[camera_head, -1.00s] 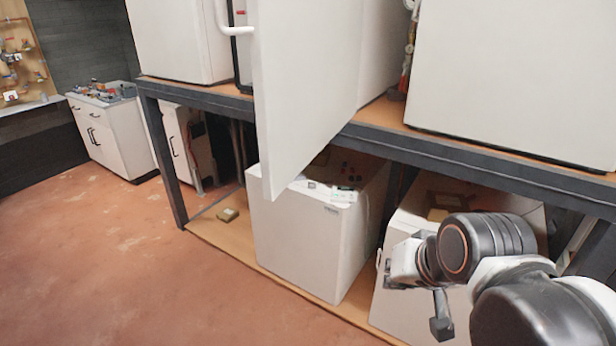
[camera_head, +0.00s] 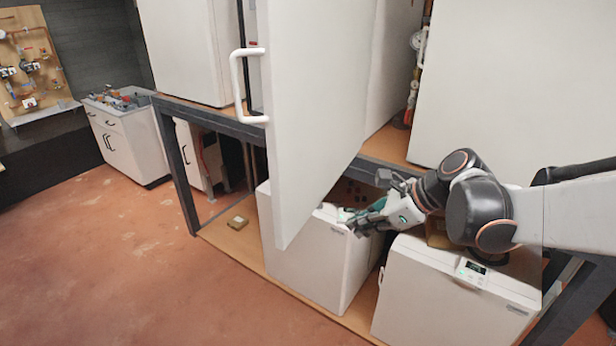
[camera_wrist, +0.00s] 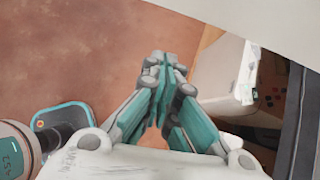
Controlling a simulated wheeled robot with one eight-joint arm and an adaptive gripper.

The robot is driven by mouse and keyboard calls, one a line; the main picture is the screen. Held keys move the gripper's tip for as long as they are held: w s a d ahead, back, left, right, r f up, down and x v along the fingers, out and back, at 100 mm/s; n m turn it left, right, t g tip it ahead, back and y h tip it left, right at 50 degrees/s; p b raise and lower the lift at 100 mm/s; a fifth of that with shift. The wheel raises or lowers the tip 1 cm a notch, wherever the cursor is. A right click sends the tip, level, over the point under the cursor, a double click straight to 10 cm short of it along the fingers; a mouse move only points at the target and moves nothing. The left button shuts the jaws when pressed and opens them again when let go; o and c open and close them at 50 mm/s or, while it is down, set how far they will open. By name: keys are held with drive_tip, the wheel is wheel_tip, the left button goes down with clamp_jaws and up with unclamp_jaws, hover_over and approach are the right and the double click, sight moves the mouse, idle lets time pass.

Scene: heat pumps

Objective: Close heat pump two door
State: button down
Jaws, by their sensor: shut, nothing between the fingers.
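A large white heat pump door (camera_head: 315,110) stands swung open from the upper shelf, with a white bar handle (camera_head: 238,85) on its left edge. Part of a large pale panel, probably this door, crosses the top right of the wrist view (camera_wrist: 270,25). My gripper (camera_head: 352,220) is shut and empty. In the head view it appears to the right of the door's lower part, above the lower white units. In the wrist view its teal-sided fingers (camera_wrist: 160,65) meet, with red floor beyond. I cannot tell whether the gripper touches the door.
White boxes (camera_head: 310,265) and (camera_head: 450,300) stand on the wooden lower shelf under a dark steel frame (camera_head: 215,120). Another large white unit (camera_head: 525,80) stands at the upper right. The red floor (camera_head: 130,270) is open at the left. A cabinet (camera_head: 125,140) stands further back.

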drive_tip(key=w+a+f, duration=0.5)
drive_tip(key=a+f, duration=0.1)
drive_tip(key=a, duration=0.3)
drive_tip(key=shift+w+a+f+m, duration=0.3)
drive_tip(key=shift+a+m, duration=0.05)
drive_tip(key=shift+m, duration=0.05)
drive_tip(key=shift+b, duration=0.3)
